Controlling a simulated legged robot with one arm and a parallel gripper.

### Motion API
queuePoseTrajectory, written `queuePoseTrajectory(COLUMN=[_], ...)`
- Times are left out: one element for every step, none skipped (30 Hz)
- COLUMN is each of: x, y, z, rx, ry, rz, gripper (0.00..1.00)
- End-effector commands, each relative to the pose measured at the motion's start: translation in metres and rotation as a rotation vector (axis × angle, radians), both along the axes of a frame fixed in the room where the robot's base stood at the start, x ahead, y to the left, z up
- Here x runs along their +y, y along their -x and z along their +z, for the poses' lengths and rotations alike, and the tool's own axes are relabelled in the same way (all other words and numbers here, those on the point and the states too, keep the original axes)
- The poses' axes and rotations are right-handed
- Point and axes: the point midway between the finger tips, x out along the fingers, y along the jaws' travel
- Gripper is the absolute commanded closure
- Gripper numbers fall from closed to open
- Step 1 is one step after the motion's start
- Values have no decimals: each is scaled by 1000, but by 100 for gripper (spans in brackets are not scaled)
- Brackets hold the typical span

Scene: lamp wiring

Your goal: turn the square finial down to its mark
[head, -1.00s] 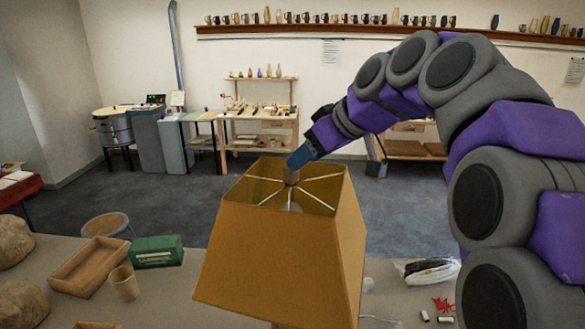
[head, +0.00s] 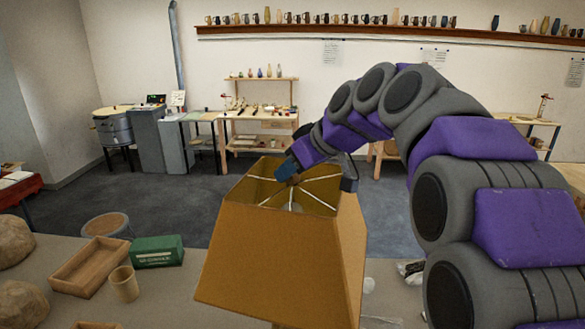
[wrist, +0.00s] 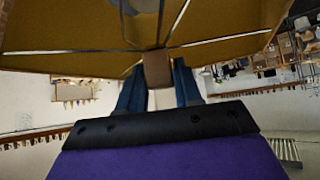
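The square finial (wrist: 157,69) is a small brown block at the hub of the shade's thin metal spokes. In the head view it is mostly hidden by my gripper (head: 290,175), at the top of the tan lampshade (head: 275,260). In the wrist view the blue fingers of my gripper (wrist: 158,80) stand on both sides of the finial and appear closed against it. The lampshade's inside (wrist: 75,25) fills the top of that view. I cannot make out the mark or any gap under the finial.
On the table left of the shade are a wooden tray (head: 88,267), a green box (head: 157,250) and a small wooden cup (head: 124,284). Rounded brown lumps (head: 14,240) lie at the far left. My arm covers much of the right side.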

Motion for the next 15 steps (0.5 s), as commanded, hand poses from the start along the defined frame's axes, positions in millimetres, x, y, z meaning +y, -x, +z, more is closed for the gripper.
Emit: queuePoseTrajectory(x=[0,0,-1,0,-1,0,0,0,0,0,0,0,0,0,0], y=[-1,-1,-1,-1,-1,-1,-1,-1,-1,-1,-1,-1,-1,-1,-1], z=[0,0,0,0,0,0,0,0,0,0,0,0,0,0,0], rx=[-2,-2,-2,-2,-2,-2,-2,-2,-1,-1,-1,-1,-1,-1,-1], ry=[0,0,0,0,0,0,0,0,0,0,0,0,0,0,0], rz=[-1,-1,-1,-1,-1,-1,-1,-1,-1,-2,-2,-5,-8,-11,-18], gripper=[75,77,81,84,87,91,94,97,98,98,98,98,98,98,98])
